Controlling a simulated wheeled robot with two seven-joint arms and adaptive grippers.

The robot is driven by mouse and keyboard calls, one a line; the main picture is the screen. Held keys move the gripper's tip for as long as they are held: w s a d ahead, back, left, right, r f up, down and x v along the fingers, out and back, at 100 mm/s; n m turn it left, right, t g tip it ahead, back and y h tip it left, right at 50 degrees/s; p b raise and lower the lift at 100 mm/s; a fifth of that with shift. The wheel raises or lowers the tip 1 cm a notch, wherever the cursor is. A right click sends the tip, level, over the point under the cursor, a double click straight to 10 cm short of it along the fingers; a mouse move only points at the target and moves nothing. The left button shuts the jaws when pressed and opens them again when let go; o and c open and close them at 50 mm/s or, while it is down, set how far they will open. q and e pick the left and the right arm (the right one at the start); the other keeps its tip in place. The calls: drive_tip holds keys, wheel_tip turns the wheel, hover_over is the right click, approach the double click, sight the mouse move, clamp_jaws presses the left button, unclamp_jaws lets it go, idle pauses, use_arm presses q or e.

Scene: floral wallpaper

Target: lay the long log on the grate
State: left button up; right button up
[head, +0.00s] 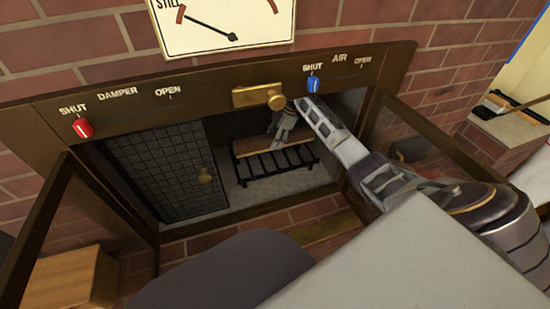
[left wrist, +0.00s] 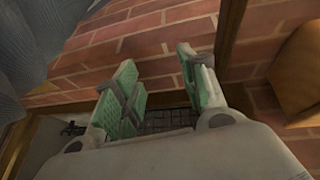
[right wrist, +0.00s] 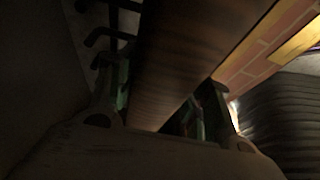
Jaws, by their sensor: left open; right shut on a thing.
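The long brown log (head: 250,147) is inside the open firebox, lengthwise over the black barred grate (head: 275,165). I cannot tell whether it rests on the bars or hangs just above them. My right gripper (head: 284,128) reaches in through the opening and is shut on the log. In the right wrist view the log (right wrist: 190,60) runs between the two fingers, with dark grate prongs (right wrist: 98,38) beside it; that view is dim. My left gripper (left wrist: 165,85) is open and empty, facing brickwork; it does not show in the head view.
Open framed doors stand at the left (head: 75,210) and right (head: 405,140) of the opening. A dark tiled panel with a knob (head: 165,165) fills the firebox's left part. A red damper knob (head: 82,128) and blue air knob (head: 313,84) project above. A wooden block (head: 72,280) is lower left.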

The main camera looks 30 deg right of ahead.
drive_tip(key=b, duration=0.2)
hover_over(272, 161)
drive_tip(key=d, duration=0.2)
drive_tip(key=f, duration=0.5)
drive_tip(key=shift+s+a+f, duration=0.1)
drive_tip(key=shift+a+f, duration=0.05)
drive_tip(key=shift+a, duration=0.1)
use_arm(q)
drive_tip(key=shift+t+h, duration=0.3)
drive_tip(key=shift+t, duration=0.1)
drive_tip(key=f, duration=0.2)
drive_tip(key=d+f, duration=0.1)
drive_tip(key=f, duration=0.1)
drive_tip(key=shift+w+d+f, duration=0.1)
drive_tip(key=shift+w+f, duration=0.1)
drive_tip(key=shift+f, duration=0.15)
use_arm(e)
drive_tip(key=shift+f, duration=0.1)
drive_tip(key=shift+f, duration=0.5)
drive_tip(key=shift+f+b, duration=0.6)
drive_tip(key=shift+f, duration=0.2)
use_arm(q)
drive_tip(key=shift+d+f+n+t, duration=0.15)
drive_tip(key=shift+f+n, duration=0.05)
drive_tip(key=shift+f, duration=0.6)
drive_tip(key=shift+d+f+n+t, duration=0.15)
drive_tip(key=shift+f+n, duration=0.05)
drive_tip(key=shift+f, duration=0.6)
use_arm(e)
drive_tip(key=shift+f, duration=0.55)
